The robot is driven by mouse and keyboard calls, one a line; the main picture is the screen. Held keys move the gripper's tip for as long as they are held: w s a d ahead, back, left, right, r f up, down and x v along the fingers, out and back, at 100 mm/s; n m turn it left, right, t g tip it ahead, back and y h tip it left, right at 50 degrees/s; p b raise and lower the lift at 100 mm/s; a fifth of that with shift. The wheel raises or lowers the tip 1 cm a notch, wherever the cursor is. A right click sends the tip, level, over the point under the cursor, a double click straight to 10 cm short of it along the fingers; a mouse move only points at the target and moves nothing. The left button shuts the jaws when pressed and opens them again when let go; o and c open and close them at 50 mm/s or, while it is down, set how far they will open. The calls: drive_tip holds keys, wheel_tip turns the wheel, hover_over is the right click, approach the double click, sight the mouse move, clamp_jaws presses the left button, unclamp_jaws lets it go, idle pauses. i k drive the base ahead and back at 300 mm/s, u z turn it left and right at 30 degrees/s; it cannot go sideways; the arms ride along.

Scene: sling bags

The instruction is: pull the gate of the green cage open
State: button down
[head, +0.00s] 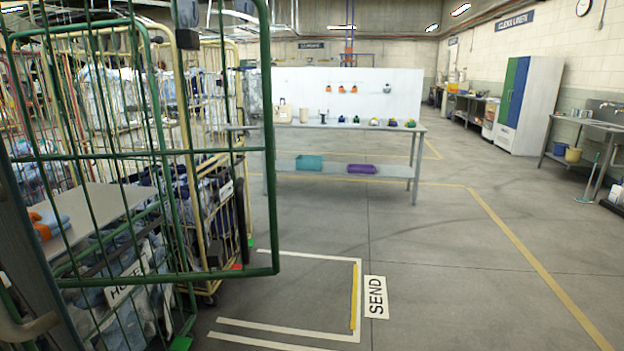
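The green cage (160,130) stands close at the left, with blue and white cloth bundles behind its bars. A green-framed mesh gate (270,180) spans the left of the head view. Its free upright reaches out past the cage's curved corner post, over the floor, so the gate looks swung at an angle from the cage. I cannot tell how far it is open. A hanging label (130,288) shows through the mesh. My gripper is not in view, so I cannot see whether anything touches the gate.
Cream-framed cages (215,190) with laundry stand behind the green one. A workbench (340,128) with a white back panel stands beyond. A floor bay marked SEND (376,297) lies right of the gate. The floor (450,270) at the right is clear.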

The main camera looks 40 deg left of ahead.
sight(186, 40)
drive_tip(key=z, duration=0.1)
drive_tip(key=i, duration=1.2)
drive_tip(key=u, duration=0.65)
drive_tip(key=i, duration=1)
drive_tip(key=u, duration=0.85)
